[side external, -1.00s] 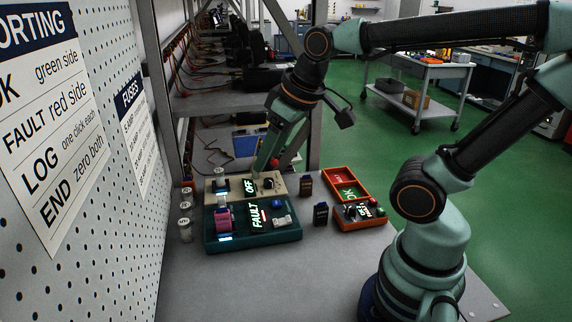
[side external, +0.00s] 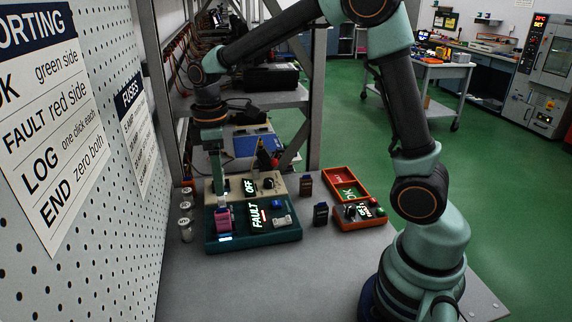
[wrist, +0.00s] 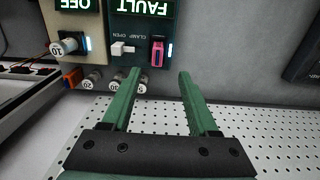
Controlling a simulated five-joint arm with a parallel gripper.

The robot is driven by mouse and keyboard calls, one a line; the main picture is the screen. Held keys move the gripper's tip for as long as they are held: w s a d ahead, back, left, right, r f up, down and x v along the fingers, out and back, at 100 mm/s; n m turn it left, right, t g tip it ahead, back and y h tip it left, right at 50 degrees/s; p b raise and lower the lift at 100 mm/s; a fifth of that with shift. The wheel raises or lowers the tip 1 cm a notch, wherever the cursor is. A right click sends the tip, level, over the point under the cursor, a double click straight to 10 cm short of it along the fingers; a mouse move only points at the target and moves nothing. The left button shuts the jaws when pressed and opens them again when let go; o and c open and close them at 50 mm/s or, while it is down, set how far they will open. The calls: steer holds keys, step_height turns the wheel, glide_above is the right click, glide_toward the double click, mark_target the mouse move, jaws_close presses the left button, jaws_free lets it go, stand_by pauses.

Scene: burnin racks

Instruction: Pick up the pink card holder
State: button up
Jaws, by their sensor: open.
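The pink card holder (side external: 223,221) stands in the left part of the teal unit (side external: 262,239) with the lit FAULT sign. In the wrist view the pink card holder (wrist: 157,52) is upright in its slot, beside a lit strip and a white clamp switch (wrist: 122,48) marked CLAMP OPEN. My gripper (side external: 220,192) points down over the left side of the units, close above the holder. In the wrist view my gripper (wrist: 160,74) is open and empty. The holder shows just past the gap between its fingertips, and I see no contact.
A beige unit (side external: 212,188) with an OFF sign stands behind the teal unit. White numbered cylinders (side external: 186,223) stand at left near the pegboard (side external: 100,260). Orange trays (side external: 345,173) and small dark blocks (side external: 320,213) are at right. The bench front is clear.

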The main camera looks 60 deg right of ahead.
mark_target(222, 212)
step_height(222, 212, down, 6)
steer(key=shift+r, duration=0.15)
steer(key=shift+w+f, duration=0.15)
steer(key=shift+f, duration=1.2)
steer(key=shift+w+f, duration=0.1)
steer(key=shift+f, duration=1.2)
jaws_close()
